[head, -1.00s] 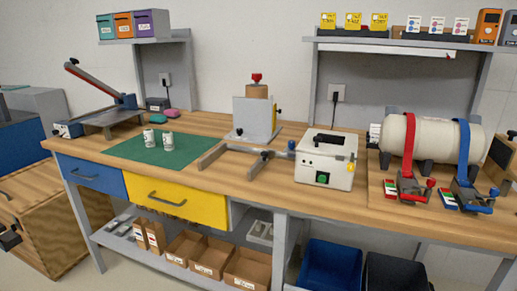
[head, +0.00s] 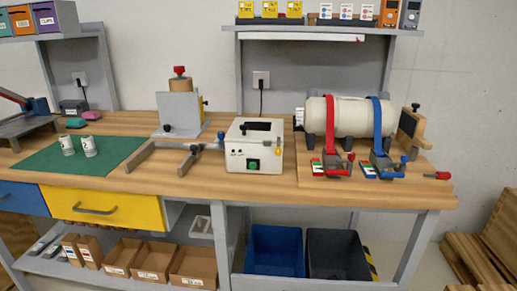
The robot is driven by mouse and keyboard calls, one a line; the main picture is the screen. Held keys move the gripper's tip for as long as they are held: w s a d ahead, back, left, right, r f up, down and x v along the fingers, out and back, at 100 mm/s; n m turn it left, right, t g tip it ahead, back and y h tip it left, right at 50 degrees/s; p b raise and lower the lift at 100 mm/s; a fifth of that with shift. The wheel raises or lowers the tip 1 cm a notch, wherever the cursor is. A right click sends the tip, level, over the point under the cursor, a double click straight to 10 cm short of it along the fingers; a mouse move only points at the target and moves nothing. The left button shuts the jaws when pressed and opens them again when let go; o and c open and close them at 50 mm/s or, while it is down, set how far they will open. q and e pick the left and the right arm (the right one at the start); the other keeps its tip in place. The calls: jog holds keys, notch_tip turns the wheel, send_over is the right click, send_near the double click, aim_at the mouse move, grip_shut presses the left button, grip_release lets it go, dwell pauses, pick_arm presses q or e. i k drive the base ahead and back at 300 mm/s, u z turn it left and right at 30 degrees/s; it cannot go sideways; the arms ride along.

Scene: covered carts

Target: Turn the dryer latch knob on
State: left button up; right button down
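A cream-white cylinder (head: 350,117), possibly the dryer, lies on its side on a wooden board at the right of the bench. A red strap (head: 329,124) and a blue strap (head: 376,127) pass over it, each down to a clamp at the front. A wooden end piece (head: 411,128) with a small dark knob (head: 415,107) on top stands at its right end. A cream box (head: 254,148) with a green front button (head: 253,164) stands left of it. I cannot tell which knob is the dryer latch knob. Neither gripper shows.
A grey press-like fixture (head: 179,112) and a green mat (head: 115,157) with two white cups lie further left. A red-handled tool (head: 436,175) lies near the bench's right end. Blue (head: 276,250) and black (head: 337,256) bins stand below. Wooden pallets (head: 488,250) stand at the right.

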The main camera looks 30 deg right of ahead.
aim_at(278, 150)
jog(key=u, duration=2)
jog(key=k, duration=0.95)
jog(key=z, duration=1.45)
jog(key=i, duration=0.5)
jog(key=z, duration=0.05)
